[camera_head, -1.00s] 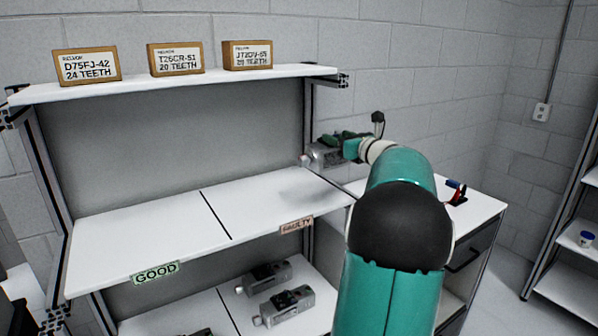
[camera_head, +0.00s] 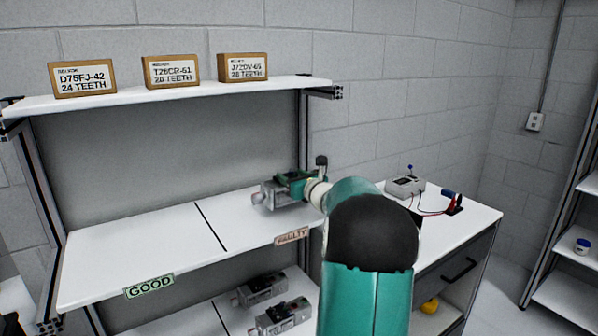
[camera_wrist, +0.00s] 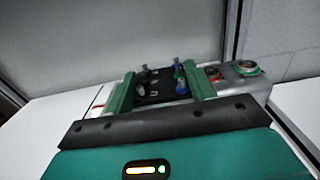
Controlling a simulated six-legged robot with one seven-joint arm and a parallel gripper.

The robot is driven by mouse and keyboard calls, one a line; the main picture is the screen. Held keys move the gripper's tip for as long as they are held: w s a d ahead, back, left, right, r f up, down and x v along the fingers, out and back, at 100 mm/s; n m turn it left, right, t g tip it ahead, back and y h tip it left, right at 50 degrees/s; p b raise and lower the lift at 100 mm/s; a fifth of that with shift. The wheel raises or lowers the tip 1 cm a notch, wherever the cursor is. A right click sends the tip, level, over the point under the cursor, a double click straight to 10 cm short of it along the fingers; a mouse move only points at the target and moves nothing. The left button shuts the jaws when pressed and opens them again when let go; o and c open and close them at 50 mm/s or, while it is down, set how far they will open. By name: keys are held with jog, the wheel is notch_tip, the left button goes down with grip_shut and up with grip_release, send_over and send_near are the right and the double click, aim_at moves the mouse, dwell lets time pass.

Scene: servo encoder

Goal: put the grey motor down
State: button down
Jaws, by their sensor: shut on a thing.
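The grey motor (camera_head: 268,197) is held by my gripper (camera_head: 292,181) over the right half of the middle shelf (camera_head: 163,225), the side labelled FAULTY. My gripper's green fingers also show in the wrist view (camera_wrist: 160,92), closed about the motor (camera_wrist: 238,90). The motor lies level, close to the shelf surface. I cannot tell whether it touches the shelf. The FAULTY label (camera_head: 292,236) is on the front edge, and the GOOD label (camera_head: 149,286) is on the left half. A black line (camera_head: 211,226) divides the halves.
Several boxes, one marked D75FJ-42 (camera_head: 82,78), stand on the top shelf. More motors (camera_head: 283,314) lie on the lower shelf. A workbench (camera_head: 470,213) with a grey meter (camera_head: 405,186) stands at right. The GOOD half of the middle shelf is bare.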

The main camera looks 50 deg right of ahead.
jog(key=shift+w+a+f, duration=0.15)
jog(key=shift+w+f, duration=0.05)
jog(key=shift+f, duration=0.65)
jog(key=shift+w+a+f, duration=0.1)
jog(key=shift+w+f, duration=0.1)
jog(key=shift+f, duration=0.65)
jog(key=shift+s, duration=0.1)
jog(key=c, duration=0.9)
grip_release()
jog(key=shift+f, duration=0.35)
jog(key=shift+c, duration=0.2)
jog(key=o, duration=0.4)
jog(key=shift+r, duration=0.1)
